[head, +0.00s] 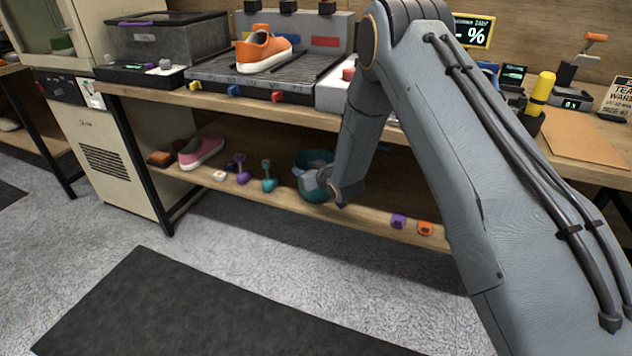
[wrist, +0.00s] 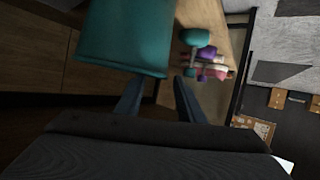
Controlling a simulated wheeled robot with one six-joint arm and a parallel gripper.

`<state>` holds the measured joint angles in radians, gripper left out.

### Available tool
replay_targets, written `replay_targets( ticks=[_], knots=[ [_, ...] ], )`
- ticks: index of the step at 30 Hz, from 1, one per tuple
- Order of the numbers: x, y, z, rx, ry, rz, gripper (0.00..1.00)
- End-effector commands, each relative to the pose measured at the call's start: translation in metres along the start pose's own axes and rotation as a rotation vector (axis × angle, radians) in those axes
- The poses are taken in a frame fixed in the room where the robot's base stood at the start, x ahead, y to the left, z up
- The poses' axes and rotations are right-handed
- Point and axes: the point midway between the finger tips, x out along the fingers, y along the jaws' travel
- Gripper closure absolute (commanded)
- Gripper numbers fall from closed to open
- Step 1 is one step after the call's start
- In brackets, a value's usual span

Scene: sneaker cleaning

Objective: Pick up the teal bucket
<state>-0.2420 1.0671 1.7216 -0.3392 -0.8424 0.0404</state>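The teal bucket (head: 316,157) stands on the lower shelf of the bench in the head view, partly hidden behind my wrist. In the wrist view the teal bucket (wrist: 122,38) fills the upper left, with its near edge just past the fingertips. My gripper (wrist: 159,84) has its two dark fingers apart, with a visible gap between them. The left finger overlaps the bucket's edge in the picture; I cannot tell whether it touches. The right finger is just beyond the bucket's right side. In the head view the fingers are mostly hidden.
On the lower shelf (head: 285,203), left of the bucket, are a teal brush (head: 268,178), purple items (head: 242,176) and a pink sneaker (head: 202,152). Purple (head: 398,220) and orange (head: 425,228) blocks lie to the right. The bench top (head: 215,98) overhangs the shelf.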

Motion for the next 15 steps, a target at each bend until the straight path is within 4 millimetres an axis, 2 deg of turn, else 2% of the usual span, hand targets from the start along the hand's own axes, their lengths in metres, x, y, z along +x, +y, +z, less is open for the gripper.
replay_targets(
  ticks=[9,15],
  knots=[
    [0.042,-0.006,0.004,-0.002,0.002,-0.003,0.65],
    [0.052,-0.006,0.003,-0.001,0.0,-0.003,0.65]
  ],
)
